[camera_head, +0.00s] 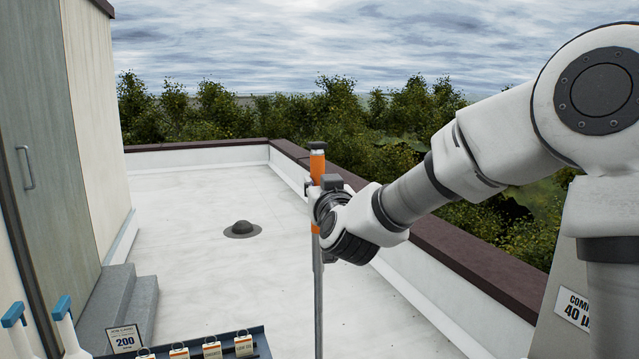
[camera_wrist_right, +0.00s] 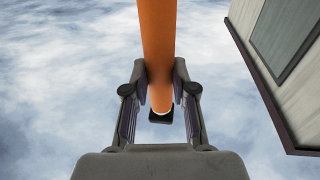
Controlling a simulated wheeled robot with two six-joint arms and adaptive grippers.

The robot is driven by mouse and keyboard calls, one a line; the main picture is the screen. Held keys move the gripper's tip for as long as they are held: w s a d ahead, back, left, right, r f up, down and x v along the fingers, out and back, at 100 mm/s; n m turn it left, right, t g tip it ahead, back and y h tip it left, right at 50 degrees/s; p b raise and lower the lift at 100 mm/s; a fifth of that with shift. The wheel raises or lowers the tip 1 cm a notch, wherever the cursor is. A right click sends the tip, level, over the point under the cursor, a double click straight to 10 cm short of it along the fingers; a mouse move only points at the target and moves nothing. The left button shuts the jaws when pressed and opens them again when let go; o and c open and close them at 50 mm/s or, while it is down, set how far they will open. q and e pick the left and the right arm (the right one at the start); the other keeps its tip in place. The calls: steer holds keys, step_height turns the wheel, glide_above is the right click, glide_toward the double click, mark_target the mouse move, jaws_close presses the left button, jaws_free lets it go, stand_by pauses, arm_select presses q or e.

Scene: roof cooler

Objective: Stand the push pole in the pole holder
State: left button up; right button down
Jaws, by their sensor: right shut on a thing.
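The push pole (camera_head: 318,290) stands upright in the head view, with an orange grip at its upper part and a thin grey shaft running down out of the bottom of the picture. My right gripper (camera_head: 322,190) is shut around the orange grip. In the right wrist view the orange grip (camera_wrist_right: 157,50) lies between the two fingers of my right gripper (camera_wrist_right: 159,100). The lower end of the pole is hidden below the picture edge. I cannot make out the pole holder in either view. My left gripper is not in view.
A dark tray (camera_head: 262,344) with several tagged padlocks lies at the bottom. Two blue-topped white bottles (camera_head: 68,335) stand at the lower left. Grey steps (camera_head: 125,300) lead to a door.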

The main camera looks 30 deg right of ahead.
steer(key=f, duration=0.1)
steer(key=b, duration=0.8)
glide_above(320, 257)
step_height(320, 257, down, 9)
steer(key=shift+f, duration=0.1)
step_height(320, 257, down, 5)
steer(key=b, duration=0.4)
steer(key=shift+a+f, duration=0.1)
steer(key=shift+f, duration=0.05)
steer(key=shift+s, duration=0.1)
steer(key=c, duration=0.9)
jaws_free()
steer(key=shift+o, duration=0.2)
